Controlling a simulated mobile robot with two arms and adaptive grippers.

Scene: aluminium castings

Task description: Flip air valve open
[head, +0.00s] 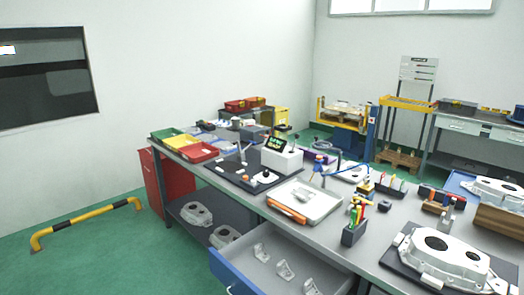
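I cannot make out the air valve for certain in the head view. A thin blue hose (345,168) runs across the back of the workbench (390,232), near a dark upright post (338,158). Small fittings near the hose are too small to tell apart, and no valve handle position can be read. Neither of my grippers is in the head view.
A white device with a screen (282,158) stands on the bench beside a shallow tray (318,205). A casting (440,258) lies on a dark mat at front right. An open blue drawer (228,270) juts out below. A yellow floor barrier (88,217) stands left.

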